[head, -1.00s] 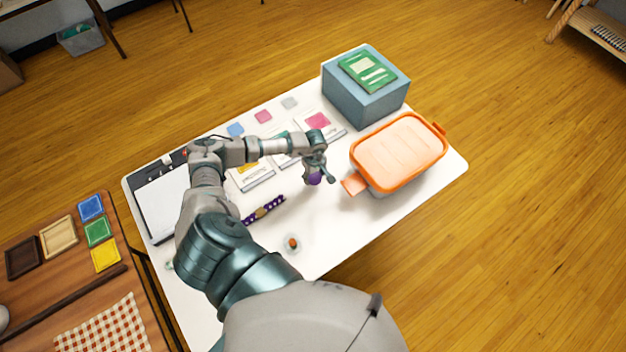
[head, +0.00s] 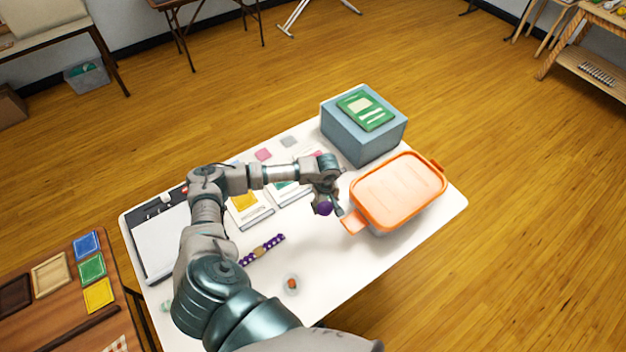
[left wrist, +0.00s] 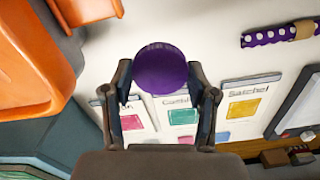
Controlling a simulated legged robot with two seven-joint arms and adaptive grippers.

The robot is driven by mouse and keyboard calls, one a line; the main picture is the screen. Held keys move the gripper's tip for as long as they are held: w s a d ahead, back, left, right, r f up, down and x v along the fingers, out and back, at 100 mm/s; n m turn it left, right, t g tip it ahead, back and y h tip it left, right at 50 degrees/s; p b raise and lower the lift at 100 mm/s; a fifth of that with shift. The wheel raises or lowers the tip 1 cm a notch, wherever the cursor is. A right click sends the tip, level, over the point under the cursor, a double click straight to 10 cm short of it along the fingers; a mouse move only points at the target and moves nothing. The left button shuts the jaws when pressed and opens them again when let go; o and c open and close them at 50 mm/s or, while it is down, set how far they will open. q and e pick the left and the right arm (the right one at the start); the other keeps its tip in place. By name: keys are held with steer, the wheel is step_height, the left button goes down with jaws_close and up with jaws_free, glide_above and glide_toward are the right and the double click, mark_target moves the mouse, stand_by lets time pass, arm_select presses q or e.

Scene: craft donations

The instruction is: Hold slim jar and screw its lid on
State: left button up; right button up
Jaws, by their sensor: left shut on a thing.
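My left gripper (head: 327,203) is shut on a round purple lid (head: 324,208) above the white table, close to the tab of the orange-lidded container. In the left wrist view the purple lid (left wrist: 160,69) sits between the two fingertips of my left gripper (left wrist: 162,88), its flat round face showing. What is under the lid is hidden. A small round jar-like thing (head: 291,284) with something orange-brown in it stands near the table's front edge, apart from the gripper. It is too small to tell whether it is the slim jar. My right gripper is not in view.
An orange-lidded container (head: 400,190) stands right of the gripper. Behind is a blue-grey box (head: 362,138) with a green booklet (head: 366,110) on top. Cards (head: 250,207) lie flat under the arm. A purple dotted strip (head: 262,249) lies nearer. The table's front right is bare.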

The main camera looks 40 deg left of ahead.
arm_select(q)
steer(key=w+d+r+m, duration=0.2)
steer(key=d+r+m, duration=1)
steer(key=d+r, duration=0.1)
steer(key=shift+w+r, duration=0.2)
steer(key=shift+r, duration=0.55)
